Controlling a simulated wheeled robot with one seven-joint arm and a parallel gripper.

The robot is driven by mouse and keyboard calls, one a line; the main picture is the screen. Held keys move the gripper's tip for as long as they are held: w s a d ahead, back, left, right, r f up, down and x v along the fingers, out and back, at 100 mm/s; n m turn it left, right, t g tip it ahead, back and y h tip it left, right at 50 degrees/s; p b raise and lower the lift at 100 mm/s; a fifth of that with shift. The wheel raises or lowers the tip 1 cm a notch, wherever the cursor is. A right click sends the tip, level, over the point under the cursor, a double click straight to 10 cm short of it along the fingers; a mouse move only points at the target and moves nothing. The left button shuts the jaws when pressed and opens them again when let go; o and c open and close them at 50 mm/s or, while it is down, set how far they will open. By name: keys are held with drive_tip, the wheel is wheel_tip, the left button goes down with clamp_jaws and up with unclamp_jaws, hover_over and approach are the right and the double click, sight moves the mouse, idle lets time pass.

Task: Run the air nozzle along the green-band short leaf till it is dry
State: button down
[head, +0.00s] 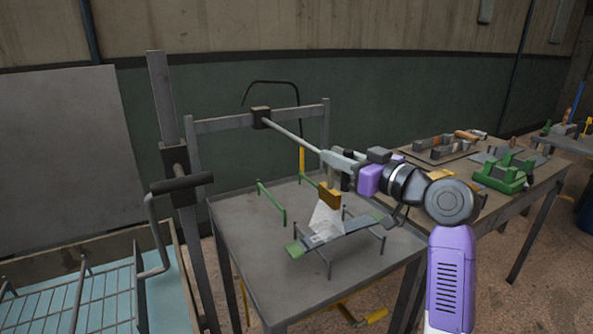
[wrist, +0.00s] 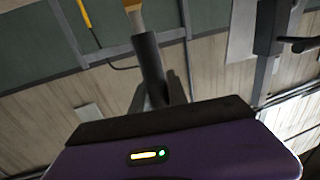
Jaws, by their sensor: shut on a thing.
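A grey leaf (head: 352,226) with green at its ends lies on a low wire rack on the grey metal table (head: 240,235). Its left green end (head: 293,249) sticks out past the rack. My gripper (head: 346,168) is above the leaf, shut on the air nozzle, whose tan-orange head (head: 329,195) points down. A pale cone of air (head: 326,220) spreads from the nozzle onto the left-middle part of the leaf. The nozzle is apart from the leaf. The wrist view shows a dark cylinder (wrist: 150,65) with an orange tip; the leaf is not seen there. Any wetness is too small to tell.
A green rail stand (head: 271,202) stands behind the leaf. A grey frame with a rod (head: 295,132) rises at the table's back. A crank post (head: 175,180) and a wire basket over a blue-lined tank (head: 90,295) are at left. A bench with green fixtures (head: 503,172) is at right.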

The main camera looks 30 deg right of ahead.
drive_tip(key=d+b, duration=0.3)
drive_tip(key=d, duration=1.5)
drive_tip(key=shift+b, duration=0.4)
drive_tip(key=shift+d, duration=0.1)
drive_tip(key=c, duration=1.3)
unclamp_jaws()
drive_tip(key=s+d, duration=0.1)
drive_tip(key=s, duration=0.6)
drive_tip(key=shift+s+d, duration=0.2)
drive_tip(key=shift+s, duration=0.1)
